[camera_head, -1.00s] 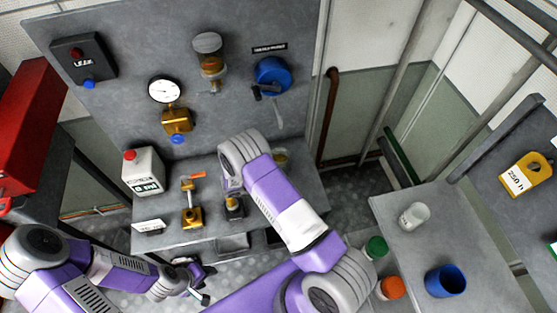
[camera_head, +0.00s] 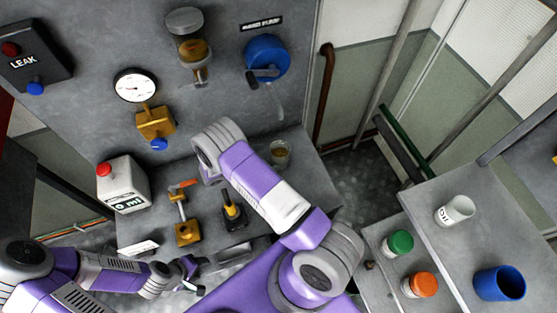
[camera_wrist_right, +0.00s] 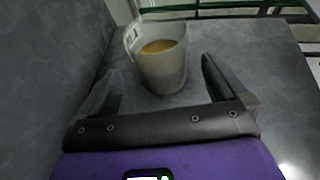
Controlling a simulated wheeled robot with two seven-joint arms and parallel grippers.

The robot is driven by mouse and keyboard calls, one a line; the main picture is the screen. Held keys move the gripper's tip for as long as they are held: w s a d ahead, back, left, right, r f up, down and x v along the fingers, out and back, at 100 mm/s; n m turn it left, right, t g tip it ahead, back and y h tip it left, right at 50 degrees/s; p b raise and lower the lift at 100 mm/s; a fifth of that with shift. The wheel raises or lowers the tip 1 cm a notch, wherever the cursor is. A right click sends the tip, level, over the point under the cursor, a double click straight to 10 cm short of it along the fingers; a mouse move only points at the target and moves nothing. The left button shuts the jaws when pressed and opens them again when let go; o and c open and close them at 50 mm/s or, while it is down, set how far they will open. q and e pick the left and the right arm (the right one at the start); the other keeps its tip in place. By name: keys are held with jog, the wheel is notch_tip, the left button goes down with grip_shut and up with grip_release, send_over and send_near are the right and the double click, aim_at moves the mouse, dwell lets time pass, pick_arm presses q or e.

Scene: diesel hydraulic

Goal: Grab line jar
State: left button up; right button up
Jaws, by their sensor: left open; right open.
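A clear jar with amber liquid (camera_head: 279,153) stands upright on the grey bench below the blue valve. The right wrist view shows the jar (camera_wrist_right: 163,76) ahead of my right gripper (camera_wrist_right: 162,64), framed between its fingertips. The gripper is open, with a gap on each side of the jar; how far the fingers reach along it is hard to tell. In the head view my right arm hides its own fingers, just left of the jar. My left gripper (camera_head: 194,276) is open and empty at the bench's front edge.
On the bench stand a white canister (camera_head: 123,184), a brass valve with orange handle (camera_head: 186,230) and a black-and-yellow fitting (camera_head: 234,214). Green-capped (camera_head: 398,243) and orange-capped (camera_head: 421,285) containers stand lower.

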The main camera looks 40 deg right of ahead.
aim_at(287, 153)
jog(key=shift+f, duration=0.5)
jog(key=x, duration=0.7)
jog(key=shift+d+f+p, duration=0.2)
jog(key=shift+p, duration=0.15)
jog(key=shift+c, duration=0.5)
jog(key=shift+r, duration=0.1)
jog(key=c, duration=0.9)
